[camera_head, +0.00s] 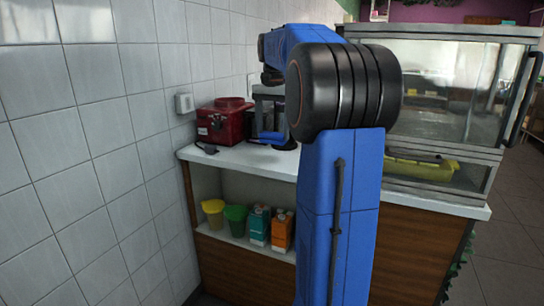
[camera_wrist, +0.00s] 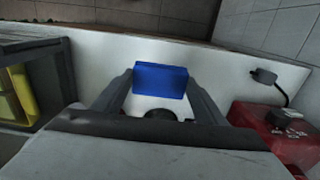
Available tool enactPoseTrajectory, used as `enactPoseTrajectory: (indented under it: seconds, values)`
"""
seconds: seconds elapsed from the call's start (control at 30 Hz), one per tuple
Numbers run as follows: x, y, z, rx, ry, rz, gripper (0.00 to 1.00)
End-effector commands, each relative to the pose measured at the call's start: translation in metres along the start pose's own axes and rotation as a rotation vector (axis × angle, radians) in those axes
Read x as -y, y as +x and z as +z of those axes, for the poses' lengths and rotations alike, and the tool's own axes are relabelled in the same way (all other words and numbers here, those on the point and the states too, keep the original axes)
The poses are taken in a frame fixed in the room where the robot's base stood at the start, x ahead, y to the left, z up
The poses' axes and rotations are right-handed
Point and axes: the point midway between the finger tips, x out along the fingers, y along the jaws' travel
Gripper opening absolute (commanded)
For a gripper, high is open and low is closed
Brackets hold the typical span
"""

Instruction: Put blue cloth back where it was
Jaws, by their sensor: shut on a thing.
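The blue cloth (camera_wrist: 160,80) shows as a small, flat, folded-looking block in the wrist view. It lies between the two fingers of my gripper (camera_wrist: 162,88), which is shut on it. The white counter top (camera_wrist: 95,55) is below and around the cloth; I cannot tell whether the cloth touches it. In the head view my blue arm reaches over the counter (camera_head: 235,158) and hides most of the gripper area.
A red box (camera_wrist: 270,135) stands close to my gripper, beside a dark corded item (camera_wrist: 265,76). The red box is also in the head view (camera_head: 222,120). A glass case (camera_head: 450,90) stands at right. Cups and cartons (camera_head: 258,226) fill the shelf below.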

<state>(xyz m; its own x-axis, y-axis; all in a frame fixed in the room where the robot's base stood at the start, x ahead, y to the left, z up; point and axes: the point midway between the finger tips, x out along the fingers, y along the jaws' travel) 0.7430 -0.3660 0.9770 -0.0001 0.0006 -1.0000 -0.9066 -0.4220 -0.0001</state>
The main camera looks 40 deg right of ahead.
Motion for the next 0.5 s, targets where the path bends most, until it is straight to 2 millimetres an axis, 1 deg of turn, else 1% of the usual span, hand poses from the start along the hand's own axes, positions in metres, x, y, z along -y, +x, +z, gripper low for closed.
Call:
enactPoseTrajectory:
  seconds: [0.03, 0.1, 0.2, 0.37, 0.5]
  values:
    - [0.0, 0.01, 0.0, 0.003, 0.0, 0.002, 0.45]
    - [0.0, 0.02, 0.0, 0.002, 0.0, 0.001, 0.45]
    - [0.0, 0.031, 0.0, 0.001, -0.001, 0.001, 0.45]
    - [0.001, 0.039, 0.0, 0.001, -0.001, 0.0, 0.45]
    - [0.0, 0.054, 0.0, 0.002, -0.001, 0.001, 0.45]
